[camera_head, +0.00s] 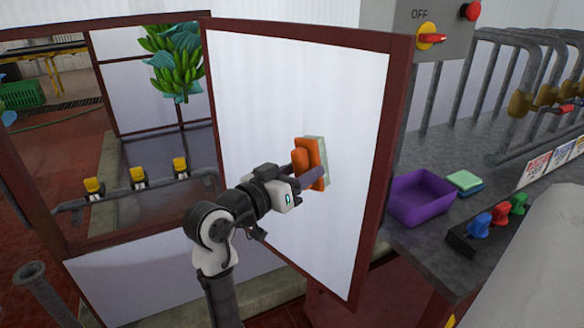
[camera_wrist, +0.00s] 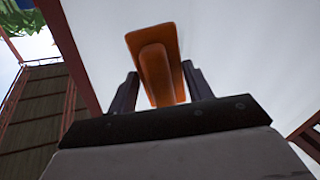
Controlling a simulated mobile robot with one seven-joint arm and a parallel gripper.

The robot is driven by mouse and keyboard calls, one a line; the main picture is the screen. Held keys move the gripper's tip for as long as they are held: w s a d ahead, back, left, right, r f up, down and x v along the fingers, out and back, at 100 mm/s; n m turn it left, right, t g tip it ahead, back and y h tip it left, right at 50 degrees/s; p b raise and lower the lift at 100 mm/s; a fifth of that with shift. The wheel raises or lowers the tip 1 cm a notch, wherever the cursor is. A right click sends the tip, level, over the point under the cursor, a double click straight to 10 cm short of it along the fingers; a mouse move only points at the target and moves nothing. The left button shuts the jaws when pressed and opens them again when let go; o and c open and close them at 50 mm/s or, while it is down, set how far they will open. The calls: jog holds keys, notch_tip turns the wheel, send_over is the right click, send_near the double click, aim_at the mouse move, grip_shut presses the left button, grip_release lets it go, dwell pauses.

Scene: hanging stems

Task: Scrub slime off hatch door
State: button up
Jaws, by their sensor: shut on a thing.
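The hatch door (camera_head: 300,90) is a white panel in a dark red frame, standing open at an angle in the head view. It also fills much of the wrist view (camera_wrist: 225,45). My gripper (camera_head: 310,180) is shut on an orange-handled scrubber (camera_head: 305,158) with a pale green pad. The scrubber's orange back shows between my fingers in the wrist view (camera_wrist: 155,60). The pad faces the door and appears against it or very close; exact contact cannot be told. No clear slime shows on the visible white panel; the part behind the scrubber and arm is hidden.
A purple tray (camera_head: 420,198) and a green-and-blue sponge (camera_head: 465,182) sit on the grey counter right of the door. Colored valves (camera_head: 498,215), a switch box (camera_head: 425,35) and grey pipes stand further right. Green bananas (camera_head: 178,70) hang behind, left. Yellow-topped taps (camera_head: 138,176) line a rail.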

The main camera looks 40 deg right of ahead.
jog(key=shift+s+d, duration=0.1)
jog(key=shift+s, duration=0.45)
jog(key=shift+f+b, duration=0.7)
jog(key=shift+f, duration=0.25)
jog(key=shift+w+a+r, duration=0.1)
jog(key=shift+w, duration=0.9)
jog(key=shift+w+a+r, duration=0.1)
jog(key=shift+w, duration=0.9)
jog(key=shift+w+a+f+b, duration=0.1)
jog(key=shift+w+a, duration=0.15)
jog(key=shift+w, duration=2.1)
jog(key=shift+w+a+r+b, duration=0.1)
jog(key=shift+w+a, duration=0.2)
jog(key=shift+w, duration=2.1)
jog(key=shift+w+a+f+b, duration=0.1)
jog(key=shift+w+a, duration=0.15)
jog(key=shift+w, duration=2.1)
jog(key=a, duration=0.6)
jog(key=shift+s+b, duration=0.35)
